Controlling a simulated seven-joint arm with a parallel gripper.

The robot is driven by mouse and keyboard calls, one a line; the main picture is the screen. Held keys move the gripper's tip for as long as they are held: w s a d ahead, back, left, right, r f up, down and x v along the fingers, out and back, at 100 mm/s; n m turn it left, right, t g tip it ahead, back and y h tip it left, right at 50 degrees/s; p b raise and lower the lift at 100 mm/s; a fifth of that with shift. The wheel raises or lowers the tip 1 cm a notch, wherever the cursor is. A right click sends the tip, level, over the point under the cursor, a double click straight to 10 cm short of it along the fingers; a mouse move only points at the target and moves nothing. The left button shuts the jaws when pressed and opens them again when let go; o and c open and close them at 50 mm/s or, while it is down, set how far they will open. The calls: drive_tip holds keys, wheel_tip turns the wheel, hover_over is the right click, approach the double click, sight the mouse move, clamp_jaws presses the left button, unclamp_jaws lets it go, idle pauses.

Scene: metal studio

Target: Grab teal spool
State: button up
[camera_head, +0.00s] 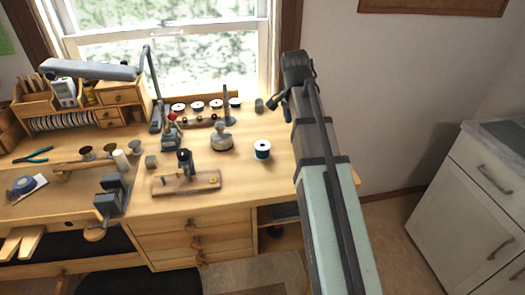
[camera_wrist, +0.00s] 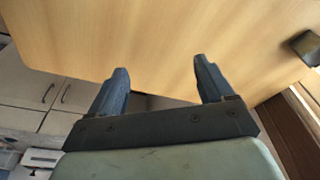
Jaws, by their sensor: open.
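A spool with white rims and a dark teal-blue winding (camera_head: 262,150) stands upright on the right part of the wooden workbench (camera_head: 250,185) in the head view. My gripper is open and empty in the wrist view (camera_wrist: 162,78), its two blue-grey fingers spread apart over bare wood and the bench edge. In the head view my arm reaches over the right end of the bench, and the hand, small and partly hidden, is behind and right of the spool. The spool does not show in the wrist view.
Several other spools (camera_head: 197,105) stand in a row at the back. A grey round-based tool (camera_head: 221,137) is left of the spool, and a small dark cylinder (camera_head: 259,105) is behind it. A wooden board with a dark clamp (camera_head: 187,181) lies front left. Bare wood surrounds the spool.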

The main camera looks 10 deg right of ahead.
drive_tip(key=r+n+g+y, duration=0.1)
drive_tip(key=r+y, duration=0.1)
hover_over(262, 148)
drive_tip(key=w, duration=0.1)
drive_tip(key=shift+w+d+f, duration=0.1)
drive_tip(key=shift+d+f, duration=0.05)
drive_tip(key=shift+f, duration=3.75)
drive_tip(key=shift+c, duration=0.4)
drive_tip(key=c, duration=1)
